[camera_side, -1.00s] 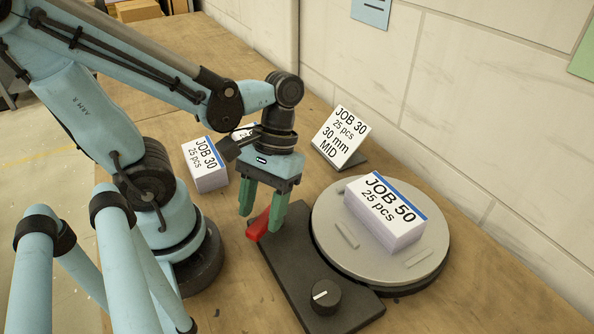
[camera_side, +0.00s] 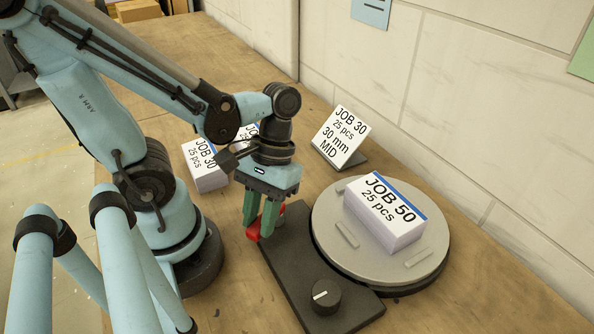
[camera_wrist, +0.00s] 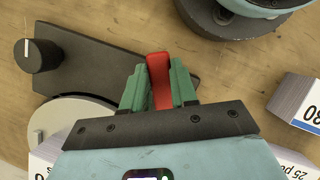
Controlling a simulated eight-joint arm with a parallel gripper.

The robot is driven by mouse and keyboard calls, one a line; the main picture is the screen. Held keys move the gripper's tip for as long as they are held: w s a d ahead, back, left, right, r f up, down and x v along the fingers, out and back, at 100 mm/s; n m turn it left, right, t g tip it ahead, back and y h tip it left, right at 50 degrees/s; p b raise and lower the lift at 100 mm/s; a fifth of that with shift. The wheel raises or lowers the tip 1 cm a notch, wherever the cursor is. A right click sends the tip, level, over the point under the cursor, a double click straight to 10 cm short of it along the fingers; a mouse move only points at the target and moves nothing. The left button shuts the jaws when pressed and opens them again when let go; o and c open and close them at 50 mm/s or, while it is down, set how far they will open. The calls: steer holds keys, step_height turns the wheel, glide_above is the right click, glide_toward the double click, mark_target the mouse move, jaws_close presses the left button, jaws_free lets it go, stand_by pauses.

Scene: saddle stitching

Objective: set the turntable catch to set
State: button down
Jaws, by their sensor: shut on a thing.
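The turntable catch is a red lever (camera_side: 254,231) at the far left end of the black base plate (camera_side: 318,270). It also shows in the wrist view (camera_wrist: 158,80) between my fingers. My gripper (camera_side: 260,226) has green fingers pointing down and is shut on the red catch; it also shows in the wrist view (camera_wrist: 160,90). The fingers hide part of the catch in the side view. The round grey turntable (camera_side: 340,255) sits on the right of the base. A white stack marked JOB 50 (camera_side: 385,215) lies on it.
A black knob (camera_side: 325,295) stands on the base's near end. A sign reading JOB 30, 30 mm, MID (camera_side: 341,136) stands behind the turntable, near the wall (camera_side: 480,110).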

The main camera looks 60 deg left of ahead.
stand_by(0.4)
steer(key=n, duration=0.1)
steer(key=d+n, duration=0.1)
steer(key=shift+w+n+t+h, duration=0.3)
steer(key=shift+h, duration=0.1)
steer(key=n, duration=0.1)
steer(key=w+n+t+h, duration=0.1)
steer(key=n, duration=0.1)
steer(key=shift+d+n, duration=0.3)
steer(key=shift+d, duration=0.05)
steer(key=n, duration=0.1)
steer(key=w+n+t, duration=0.1)
steer(key=n, duration=0.1)
steer(key=shift+w+d, duration=0.15)
steer(key=shift+d, duration=0.1)
steer(key=shift+w+n+t+h, duration=0.15)
steer(key=shift+w+n+t, duration=0.15)
steer(key=shift+n, duration=0.4)
steer(key=shift+w+n+t+h, duration=0.2)
steer(key=shift+n+t, duration=0.1)
steer(key=shift+n, duration=0.4)
steer(key=c, duration=0.9)
jaws_free()
